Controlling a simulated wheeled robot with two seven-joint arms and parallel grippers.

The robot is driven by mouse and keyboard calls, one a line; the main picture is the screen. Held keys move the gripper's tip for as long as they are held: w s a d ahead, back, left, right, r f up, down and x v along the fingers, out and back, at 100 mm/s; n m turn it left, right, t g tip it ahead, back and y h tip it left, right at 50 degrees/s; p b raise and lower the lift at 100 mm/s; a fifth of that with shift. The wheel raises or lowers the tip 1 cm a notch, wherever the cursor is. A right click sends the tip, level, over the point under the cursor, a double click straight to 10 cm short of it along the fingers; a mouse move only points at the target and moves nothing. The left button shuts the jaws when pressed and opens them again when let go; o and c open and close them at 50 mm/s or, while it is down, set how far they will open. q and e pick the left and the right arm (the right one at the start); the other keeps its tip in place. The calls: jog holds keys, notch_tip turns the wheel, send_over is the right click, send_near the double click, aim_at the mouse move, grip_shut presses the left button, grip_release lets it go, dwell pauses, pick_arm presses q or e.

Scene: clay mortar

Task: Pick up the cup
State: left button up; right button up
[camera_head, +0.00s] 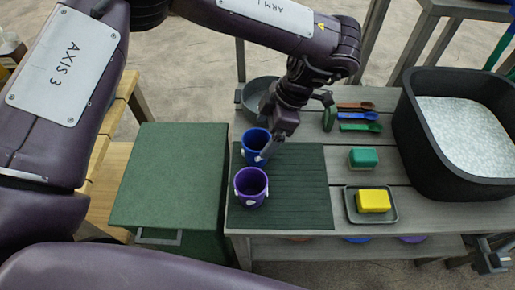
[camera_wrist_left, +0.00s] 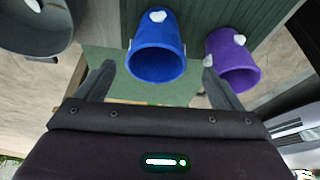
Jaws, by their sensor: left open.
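A blue cup (camera_head: 255,144) and a purple cup (camera_head: 250,188) stand on the dark green ribbed mat (camera_head: 300,190) in the head view. The purple cup is nearer to me. My left gripper (camera_head: 268,150) is at the blue cup's right side in the head view. In the left wrist view my left gripper (camera_wrist_left: 158,82) is open, with the blue cup (camera_wrist_left: 157,50) showing between and just beyond its fingertips. The purple cup (camera_wrist_left: 232,62) is beside the right finger there. I cannot tell whether a finger touches the blue cup.
A grey pan (camera_head: 252,92) stands behind the mat. Several spoons (camera_head: 358,116), a green block (camera_head: 363,158) and a yellow sponge (camera_head: 373,201) on a dark tray (camera_head: 350,213) lie right. A black basin (camera_head: 405,130) is far right; a green box (camera_head: 170,180) is left.

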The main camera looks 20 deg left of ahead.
aim_at(254, 148)
pick_arm(q)
jog(key=shift+w+a+f, duration=0.1)
jog(key=shift+w+f, duration=0.1)
jog(key=shift+f, duration=0.4)
jog(key=shift+a+f, duration=0.15)
jog(key=shift+f, duration=0.15)
jog(key=x, duration=0.6)
jog(key=shift+s+a+f+b, duration=0.15)
jog(key=shift+f+b, duration=0.1)
jog(key=shift+b, duration=0.15)
jog(key=c, duration=1.1)
pick_arm(e)
jog(key=shift+w+a, duration=0.25)
jog(key=shift+w, duration=1)
